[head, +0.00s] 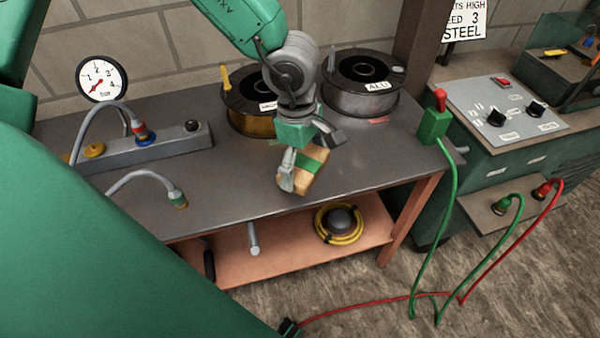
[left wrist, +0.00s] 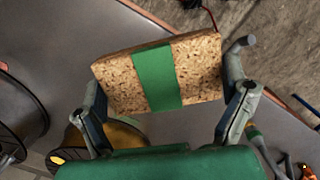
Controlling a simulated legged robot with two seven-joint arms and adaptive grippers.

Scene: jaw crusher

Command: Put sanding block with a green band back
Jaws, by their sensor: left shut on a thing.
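The sanding block (head: 312,168) is a tan, cork-like block with a green band around its middle. My left gripper (head: 304,174) is shut on it and holds it tilted over the front part of the grey bench top. In the left wrist view the block (left wrist: 113,81) sits between the two fingers of my left gripper (left wrist: 165,100), and the green band faces the camera. Whether the block touches the bench top is hard to tell. My right gripper is not in view.
Two wire spools, one copper-coloured (head: 250,122) and one grey (head: 352,104), stand at the back of the bench (head: 235,180). A gauge manifold (head: 150,147) with hoses is at left. A green clamp (head: 434,125) sits on the right edge. A lower shelf (head: 285,262) holds a yellow coil (head: 323,224).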

